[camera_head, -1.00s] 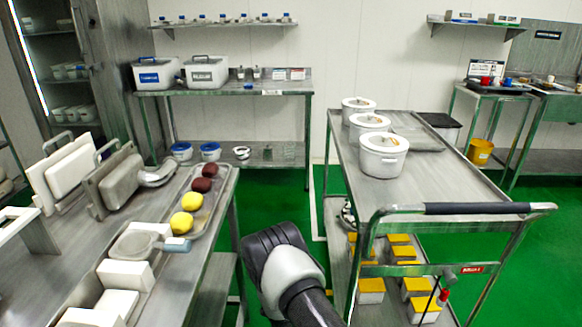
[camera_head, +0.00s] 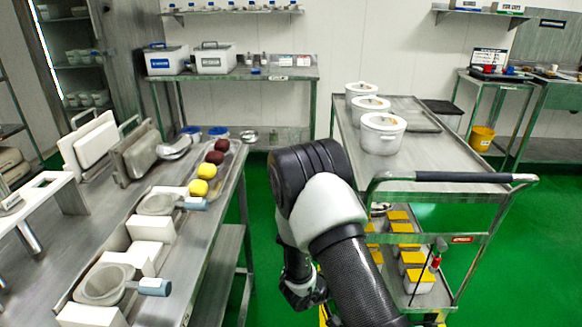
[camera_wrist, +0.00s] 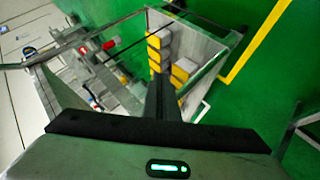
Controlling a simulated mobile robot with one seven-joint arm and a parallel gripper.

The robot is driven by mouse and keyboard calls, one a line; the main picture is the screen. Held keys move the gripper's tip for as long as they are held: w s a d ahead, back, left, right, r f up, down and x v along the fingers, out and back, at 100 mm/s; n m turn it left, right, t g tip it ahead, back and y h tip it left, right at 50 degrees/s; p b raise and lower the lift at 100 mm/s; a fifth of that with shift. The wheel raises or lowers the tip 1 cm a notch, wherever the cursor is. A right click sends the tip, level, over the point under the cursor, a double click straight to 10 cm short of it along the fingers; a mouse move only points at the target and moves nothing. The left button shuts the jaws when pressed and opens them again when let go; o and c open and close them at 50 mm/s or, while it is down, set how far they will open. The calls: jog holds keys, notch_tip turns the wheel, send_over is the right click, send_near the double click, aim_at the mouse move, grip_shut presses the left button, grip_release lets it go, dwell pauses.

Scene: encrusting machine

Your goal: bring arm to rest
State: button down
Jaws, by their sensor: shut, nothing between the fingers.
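My arm (camera_head: 330,205) rises from the bottom of the head view, with its dark elbow bent in the gap between the left table and the trolley. Its lower part hangs down to about the height of the trolley's lower shelf. In the wrist view my gripper (camera_wrist: 162,90) is shut and empty, its dark fingers together over the green floor and trolley. The fingers do not show clearly in the head view.
The left steel table (camera_head: 190,285) holds scoops, white blocks and a tray (camera_head: 236,160) of yellow and dark red balls. The right trolley (camera_head: 400,165) carries white lidded pots (camera_head: 383,135) above and yellow-lidded boxes (camera_head: 418,280) below. Green floor (camera_head: 262,240) lies between them.

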jog(key=w+a+r+t+y, duration=0.15)
jog(key=a+r+y, duration=0.3)
jog(key=r, duration=0.65)
jog(key=w+a+r+t+y, duration=0.15)
jog(key=a+r+y, duration=0.35)
jog(key=r, duration=0.6)
jog(key=s+a+r+g+y, duration=0.1)
jog(key=s+r+g+y, duration=0.1)
jog(key=s+r, duration=1.1)
jog(key=s+d+r+g+h, duration=0.1)
jog(key=s+d, duration=0.2)
jog(key=s, duration=0.5)
jog(key=s+d+r+g+h, duration=0.1)
jog(key=s+d+r+h, duration=0.1)
jog(key=s+d, duration=0.35)
notch_tip(320, 180, up, 24)
jog(key=s+a+p, duration=0.1)
jog(key=p, duration=2.3)
jog(key=shift+s+a+f, duration=0.25)
jog(key=shift+s+a, duration=0.1)
jog(key=shift+a, duration=0.05)
